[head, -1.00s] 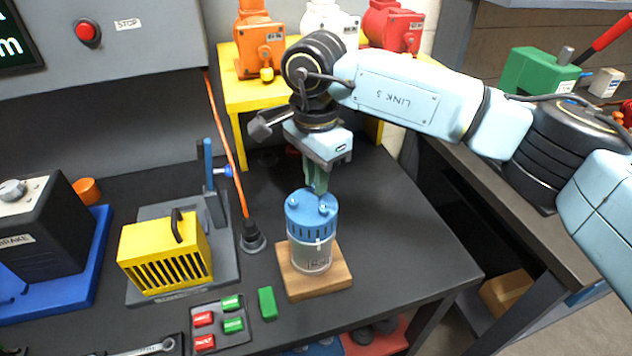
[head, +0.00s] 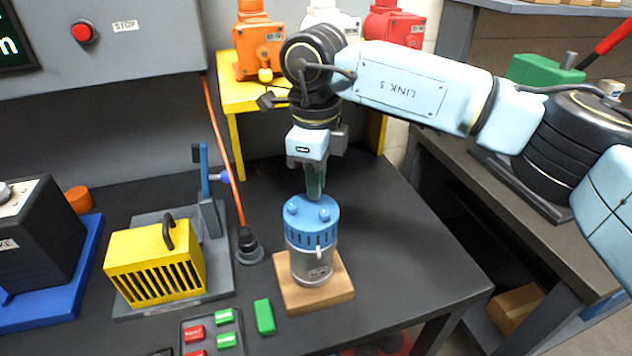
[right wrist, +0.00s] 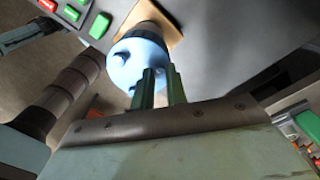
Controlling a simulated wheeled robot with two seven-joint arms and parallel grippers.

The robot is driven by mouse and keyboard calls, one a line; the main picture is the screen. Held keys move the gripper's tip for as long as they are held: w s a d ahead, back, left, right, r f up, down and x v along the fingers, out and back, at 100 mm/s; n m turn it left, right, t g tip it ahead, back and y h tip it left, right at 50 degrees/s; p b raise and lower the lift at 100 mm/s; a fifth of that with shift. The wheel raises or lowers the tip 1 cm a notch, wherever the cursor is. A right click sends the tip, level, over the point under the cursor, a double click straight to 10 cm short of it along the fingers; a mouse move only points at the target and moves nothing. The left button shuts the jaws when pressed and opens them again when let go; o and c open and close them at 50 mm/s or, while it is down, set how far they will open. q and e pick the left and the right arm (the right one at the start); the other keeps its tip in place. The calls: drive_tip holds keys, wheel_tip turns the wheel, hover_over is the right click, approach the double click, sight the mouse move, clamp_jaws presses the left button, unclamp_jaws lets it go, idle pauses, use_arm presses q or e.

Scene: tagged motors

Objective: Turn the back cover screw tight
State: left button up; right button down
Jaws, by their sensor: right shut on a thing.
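The motor (head: 312,264) stands upright on a wooden block (head: 290,297), with a silver body and a blue back cover (head: 312,225). Two blue screw heads show on the cover, one at the left (head: 291,208) and one at the front right (head: 323,214). My right gripper (head: 315,196) points down at the rear of the cover, its green fingers shut on the back cover screw, which they hide. In the right wrist view, the fingers (right wrist: 160,70) reach the edge of the blue cover (right wrist: 137,62). My left gripper is not in view.
A yellow slotted box (head: 155,270) stands to the left on a grey fixture. A tray of red and green tags (head: 225,325) and a loose green tag (head: 264,316) lie in front. A yellow stand (head: 240,125) with several motors is behind. The table right of the motor is clear.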

drive_tip(key=m, duration=0.3)
drive_tip(key=shift+w+r+b, duration=0.1)
drive_tip(key=shift+r+b, duration=0.2)
drive_tip(key=shift+b, duration=0.05)
drive_tip(key=m+b, duration=0.1)
drive_tip(key=m, duration=0.2)
drive_tip(key=shift+m, duration=0.3)
drive_tip(key=m+b, duration=0.1)
drive_tip(key=m, duration=0.3)
drive_tip(key=shift+m, duration=1.1)
drive_tip(key=shift+m+b, duration=0.45)
drive_tip(key=shift+m, duration=0.55)
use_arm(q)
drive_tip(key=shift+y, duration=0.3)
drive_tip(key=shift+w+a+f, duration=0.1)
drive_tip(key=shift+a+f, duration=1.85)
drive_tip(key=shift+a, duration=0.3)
use_arm(e)
drive_tip(key=shift+m, duration=0.8)
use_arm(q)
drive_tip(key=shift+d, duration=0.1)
